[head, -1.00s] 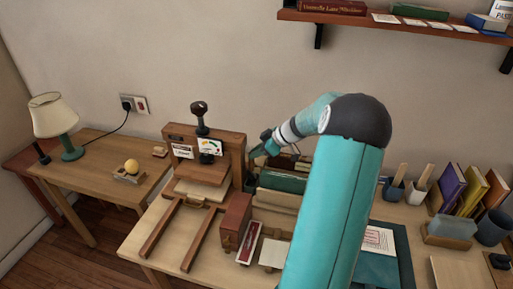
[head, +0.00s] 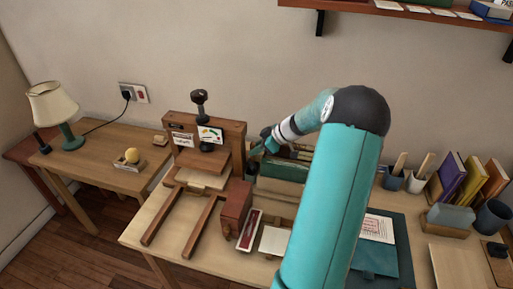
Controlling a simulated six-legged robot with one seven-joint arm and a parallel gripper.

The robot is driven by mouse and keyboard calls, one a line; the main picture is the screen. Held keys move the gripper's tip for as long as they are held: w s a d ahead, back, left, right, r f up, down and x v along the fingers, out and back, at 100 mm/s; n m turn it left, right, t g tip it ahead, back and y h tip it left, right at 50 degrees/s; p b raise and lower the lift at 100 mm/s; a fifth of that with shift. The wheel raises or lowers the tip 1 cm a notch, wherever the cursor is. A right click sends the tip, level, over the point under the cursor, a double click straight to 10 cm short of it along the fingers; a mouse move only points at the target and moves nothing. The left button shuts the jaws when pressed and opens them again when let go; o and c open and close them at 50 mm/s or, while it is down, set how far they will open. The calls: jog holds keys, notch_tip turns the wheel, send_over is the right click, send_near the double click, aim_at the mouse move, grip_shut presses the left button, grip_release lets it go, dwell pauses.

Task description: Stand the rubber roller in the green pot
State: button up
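My gripper (head: 256,159) is small in the head view, at the end of my teal arm, beside the right post of the wooden press (head: 205,150). I cannot tell whether its fingers are open or hold anything. I cannot make out a green pot or a rubber roller for certain. A dark blue-grey pot (head: 393,182) and a whitish pot (head: 417,184) stand at the right of the table, each with a wooden-handled tool in it. A wider dark pot (head: 492,217) stands at the far right. My arm hides part of the table's middle.
A red-brown box (head: 235,209) and a narrow tray with a red item (head: 249,230) stand right of the press rails. Upright books (head: 472,180) stand at the right. A side table with a lamp (head: 52,110) is at the left. A wall shelf (head: 400,11) hangs above.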

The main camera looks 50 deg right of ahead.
jog(key=o, duration=0.3)
jog(key=shift+s+f, duration=0.2)
jog(key=shift+f, duration=0.5)
jog(key=shift+o, duration=1)
jog(key=shift+d+r, duration=0.1)
jog(key=shift+r, duration=0.2)
jog(key=v, duration=1.3)
jog(key=shift+s+r, duration=0.2)
jog(key=shift+r, duration=0.05)
jog(key=shift+w, duration=0.1)
